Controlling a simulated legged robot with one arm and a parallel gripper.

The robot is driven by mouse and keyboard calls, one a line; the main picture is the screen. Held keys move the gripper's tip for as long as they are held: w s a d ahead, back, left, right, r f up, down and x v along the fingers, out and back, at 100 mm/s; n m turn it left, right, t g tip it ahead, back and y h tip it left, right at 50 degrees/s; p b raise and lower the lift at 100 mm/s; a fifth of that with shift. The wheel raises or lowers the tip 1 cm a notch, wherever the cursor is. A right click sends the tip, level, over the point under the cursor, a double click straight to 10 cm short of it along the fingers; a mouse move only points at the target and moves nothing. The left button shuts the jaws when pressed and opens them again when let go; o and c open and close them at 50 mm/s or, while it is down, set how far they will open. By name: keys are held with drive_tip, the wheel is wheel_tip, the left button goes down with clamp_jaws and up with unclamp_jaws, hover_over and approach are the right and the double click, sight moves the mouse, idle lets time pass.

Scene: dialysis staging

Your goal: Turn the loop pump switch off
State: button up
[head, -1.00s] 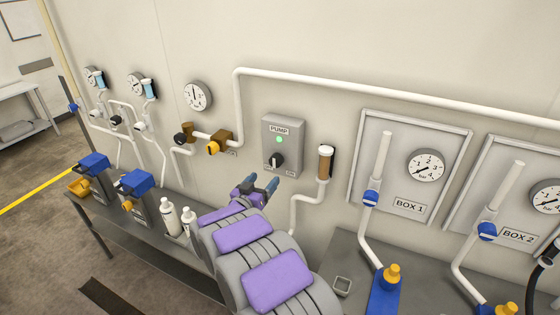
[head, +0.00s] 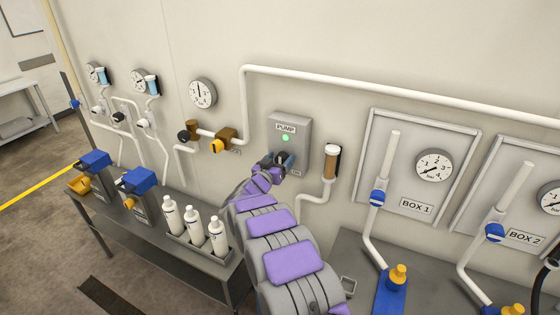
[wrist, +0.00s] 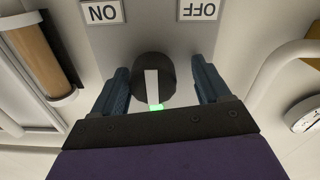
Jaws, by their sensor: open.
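The pump switch box (head: 303,128) is a grey wall box labelled PUMP, with a lit green lamp (head: 285,138). In the wrist view, which is upside down, its dark round knob (wrist: 141,84) has a white pointer bar standing nearly upright in the picture. The ON label (wrist: 102,12) is at the left there and the OFF label (wrist: 198,10) at the right. My gripper (head: 277,161) is open in front of the box, its blue fingers on either side of the knob with gaps visible. In the head view the gripper hides the knob.
A brown-and-white cylinder (head: 331,163) on a pipe is close right of the box. A yellow-orange valve (head: 224,139) is to its left. Several white bottles (head: 194,223) stand on the bench below. Box 1 (head: 410,150) is further right.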

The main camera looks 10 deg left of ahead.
drive_tip(key=shift+a, duration=0.3)
drive_tip(key=shift+d+r, duration=0.15)
drive_tip(key=shift+d, duration=0.75)
drive_tip(key=c, duration=0.4)
drive_tip(key=shift+c, duration=1)
drive_tip(key=shift+a, duration=0.35)
drive_tip(key=c, duration=0.4)
